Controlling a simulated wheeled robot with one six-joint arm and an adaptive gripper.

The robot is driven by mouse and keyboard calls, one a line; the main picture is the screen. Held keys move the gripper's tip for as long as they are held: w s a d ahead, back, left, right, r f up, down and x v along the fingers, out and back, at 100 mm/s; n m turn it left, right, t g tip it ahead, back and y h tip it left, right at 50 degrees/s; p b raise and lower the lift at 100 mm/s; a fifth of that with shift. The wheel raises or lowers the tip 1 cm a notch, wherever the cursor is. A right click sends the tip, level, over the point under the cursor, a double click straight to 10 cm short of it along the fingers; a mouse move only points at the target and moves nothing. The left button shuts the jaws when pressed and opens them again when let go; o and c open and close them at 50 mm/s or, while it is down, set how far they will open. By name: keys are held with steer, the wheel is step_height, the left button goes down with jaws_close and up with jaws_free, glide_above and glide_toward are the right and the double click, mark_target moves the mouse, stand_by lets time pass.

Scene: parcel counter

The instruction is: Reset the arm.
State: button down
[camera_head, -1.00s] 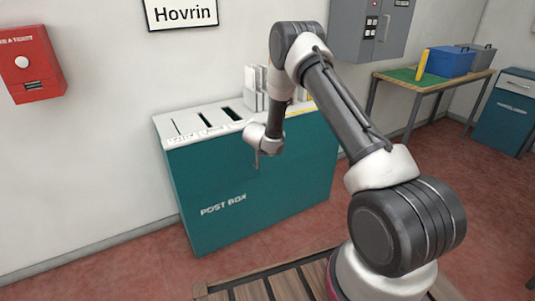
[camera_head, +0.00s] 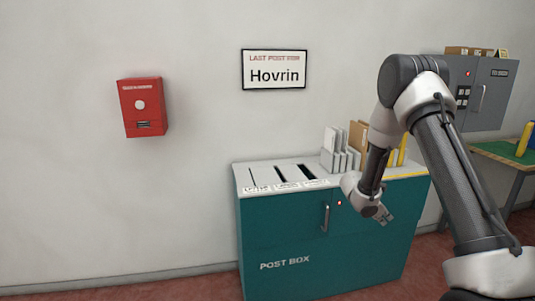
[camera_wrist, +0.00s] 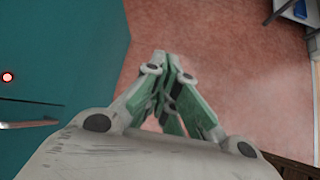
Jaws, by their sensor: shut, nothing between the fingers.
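My gripper (camera_head: 385,217) hangs at the end of my folded arm, in front of the right part of the teal post box (camera_head: 290,235). In the wrist view my gripper (camera_wrist: 168,60) has its fingers together at the tips, with nothing between them. It points down over the reddish floor (camera_wrist: 215,50). The post box front (camera_wrist: 60,50) fills the left of the wrist view, with its handle and a small red light. My arm covers part of the box's right side in the head view.
The box top has several slots and a rack of envelopes (camera_head: 345,148). A red ticket machine (camera_head: 142,107) and a "Hovrin" sign (camera_head: 274,69) are on the wall. A grey cabinet (camera_head: 490,95) and a green-topped table (camera_head: 505,152) stand right. The left side is free of furniture.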

steer(key=s+d+r+m+g+y, duration=0.25)
steer(key=s+r+m+g, duration=0.25)
steer(key=s+r+m, duration=0.95)
steer(key=s+a+r+m+t+y, duration=0.2)
steer(key=s+a+r, duration=0.3)
steer(key=s+r, duration=0.3)
steer(key=s+a+r+m+t+y, duration=0.3)
steer(key=s+a+r, duration=0.3)
steer(key=s, duration=0.9)
step_height(320, 180, up, 3)
steer(key=shift+s+a+r+t+y, duration=0.15)
steer(key=shift+s+t+y, duration=0.25)
steer(key=shift+t+y, duration=0.25)
